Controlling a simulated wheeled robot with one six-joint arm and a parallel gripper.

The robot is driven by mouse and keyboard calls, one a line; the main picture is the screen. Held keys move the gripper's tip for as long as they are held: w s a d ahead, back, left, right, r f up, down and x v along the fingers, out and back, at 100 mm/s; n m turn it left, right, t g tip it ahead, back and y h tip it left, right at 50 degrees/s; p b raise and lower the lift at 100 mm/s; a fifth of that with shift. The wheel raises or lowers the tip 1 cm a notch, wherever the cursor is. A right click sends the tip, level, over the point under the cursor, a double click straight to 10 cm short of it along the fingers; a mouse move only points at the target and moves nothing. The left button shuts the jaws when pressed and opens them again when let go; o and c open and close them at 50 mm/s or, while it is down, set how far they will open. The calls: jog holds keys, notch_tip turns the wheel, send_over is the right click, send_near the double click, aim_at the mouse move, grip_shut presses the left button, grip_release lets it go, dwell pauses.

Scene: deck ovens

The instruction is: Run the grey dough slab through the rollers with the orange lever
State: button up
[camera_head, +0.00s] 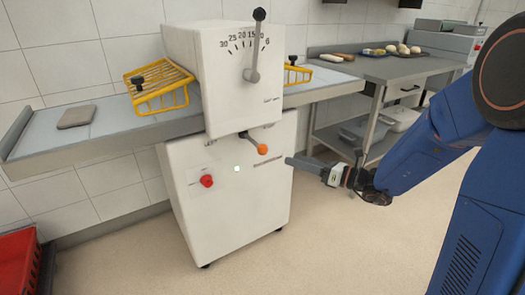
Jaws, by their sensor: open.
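The grey dough slab (77,116) lies flat on the left feed table (40,150) of the white dough sheeter (207,88). The orange lever (262,149) sticks out at the front of the machine, below the upper housing. The rollers are hidden inside the housing. My gripper (290,161) is to the right of the orange lever, apart from it, with its tip pointing left towards it. It is open, with nothing seen in it.
Yellow guards (160,88) stand over the tables on both sides of the housing. A grey dial lever (255,50), a red knob (207,181) and a small green light are on the front. A red crate (18,265) stands lower left. A steel bench (385,66) with dough pieces is behind right. The floor in front is clear.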

aim_at(262, 150)
jog(key=x, duration=1.3)
jog(key=shift+w+a+f, duration=0.1)
jog(key=shift+w+a, duration=0.05)
jog(key=shift+a, duration=0.2)
jog(key=shift+c, duration=0.7)
